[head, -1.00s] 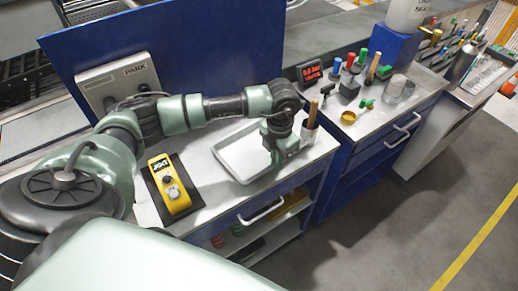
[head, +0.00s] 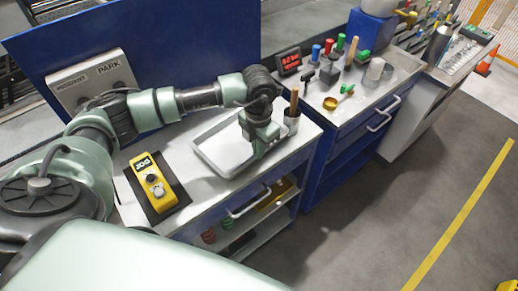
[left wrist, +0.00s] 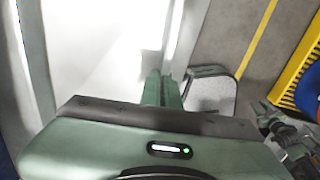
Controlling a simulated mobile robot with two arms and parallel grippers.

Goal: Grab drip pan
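The drip pan (head: 207,150) is a shallow pale grey tray at the bench top's right part in the head view. Its bright inside (left wrist: 100,60) and right rim fill much of the upper left wrist view. My left gripper (head: 257,153) points down at the pan's right edge. In the left wrist view its two green fingers (left wrist: 163,90) stand close together, with the pan's rim between them. Whether the pan is clear of the bench top cannot be told.
A yellow jog pendant (head: 155,183) lies on a dark mat left of the pan. A blue panel (head: 130,50) rises behind the bench. Open floor (head: 400,215) lies to the right.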

